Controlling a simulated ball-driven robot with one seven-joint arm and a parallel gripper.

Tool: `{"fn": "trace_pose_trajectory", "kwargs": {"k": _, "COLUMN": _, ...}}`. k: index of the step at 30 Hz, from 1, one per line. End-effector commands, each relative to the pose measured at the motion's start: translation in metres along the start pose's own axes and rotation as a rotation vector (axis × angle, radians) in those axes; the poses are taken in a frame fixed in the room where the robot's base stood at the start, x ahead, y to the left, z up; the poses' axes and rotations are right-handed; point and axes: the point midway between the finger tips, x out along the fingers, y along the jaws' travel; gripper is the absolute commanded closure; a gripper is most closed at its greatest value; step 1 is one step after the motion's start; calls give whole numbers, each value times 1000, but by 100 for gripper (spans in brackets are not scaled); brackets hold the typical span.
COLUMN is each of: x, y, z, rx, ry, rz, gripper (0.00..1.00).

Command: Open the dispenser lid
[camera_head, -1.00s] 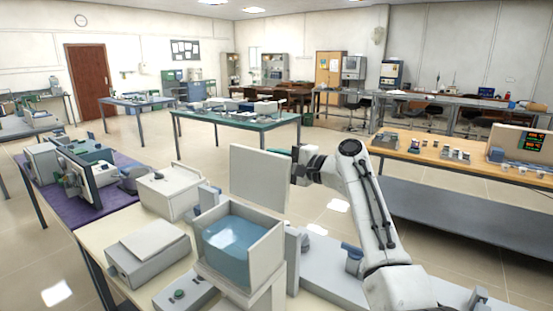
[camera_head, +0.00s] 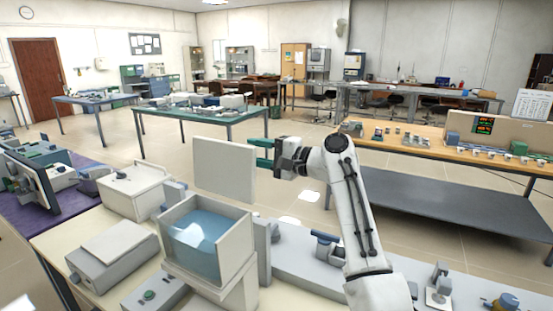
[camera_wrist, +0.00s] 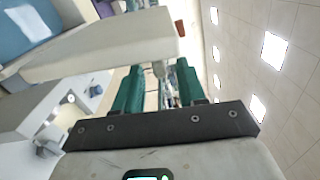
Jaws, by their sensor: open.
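The dispenser is an open-topped pale box (camera_head: 247,238) with a blue, glossy inside (camera_head: 200,232). Its flat off-white lid (camera_head: 225,172) stands upright at the back of the box, so the dispenser is open. In the wrist view the lid (camera_wrist: 100,45) crosses the upper left, and part of the blue inside (camera_wrist: 25,28) shows at the corner. My gripper (camera_head: 260,153) has green fingers and is just right of the lid's upper right edge. In the wrist view the fingers (camera_wrist: 158,78) are apart with nothing held between them. I cannot tell whether a finger touches the lid.
A grey box (camera_head: 112,252) and a white box (camera_head: 135,188) stand left of the dispenser on the same bench. A green-topped table (camera_head: 200,115) is behind. A wooden bench (camera_head: 420,147) with small items is at the right. Open floor lies between them.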

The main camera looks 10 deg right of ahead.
Motion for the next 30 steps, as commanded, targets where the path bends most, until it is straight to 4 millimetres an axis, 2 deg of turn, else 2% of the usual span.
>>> {"fn": "trace_pose_trajectory", "kwargs": {"k": 3, "x": -22, "y": 3, "z": -1, "rx": -1, "ry": 2, "rz": -1, "gripper": 60}}
{"fn": "trace_pose_trajectory", "kwargs": {"k": 10, "x": -51, "y": 2, "z": 0, "rx": 0, "ry": 0, "rz": 1, "gripper": 60}}
{"fn": "trace_pose_trajectory", "kwargs": {"k": 15, "x": -58, "y": 1, "z": 0, "rx": 1, "ry": 0, "rz": 0, "gripper": 60}}
{"fn": "trace_pose_trajectory", "kwargs": {"k": 25, "x": -58, "y": 1, "z": 0, "rx": 1, "ry": 0, "rz": 1, "gripper": 60}}
{"fn": "trace_pose_trajectory", "kwargs": {"k": 26, "x": -58, "y": 4, "z": 0, "rx": 0, "ry": 1, "rz": 6, "gripper": 60}}
{"fn": "trace_pose_trajectory", "kwargs": {"k": 28, "x": -63, "y": 27, "z": 0, "rx": -18, "ry": 12, "rz": 42, "gripper": 60}}
{"fn": "trace_pose_trajectory", "kwargs": {"k": 29, "x": -66, "y": 39, "z": 1, "rx": -31, "ry": 17, "rz": 62, "gripper": 60}}
{"fn": "trace_pose_trajectory", "kwargs": {"k": 30, "x": -71, "y": 59, "z": 2, "rx": -53, "ry": 28, "rz": 97, "gripper": 60}}
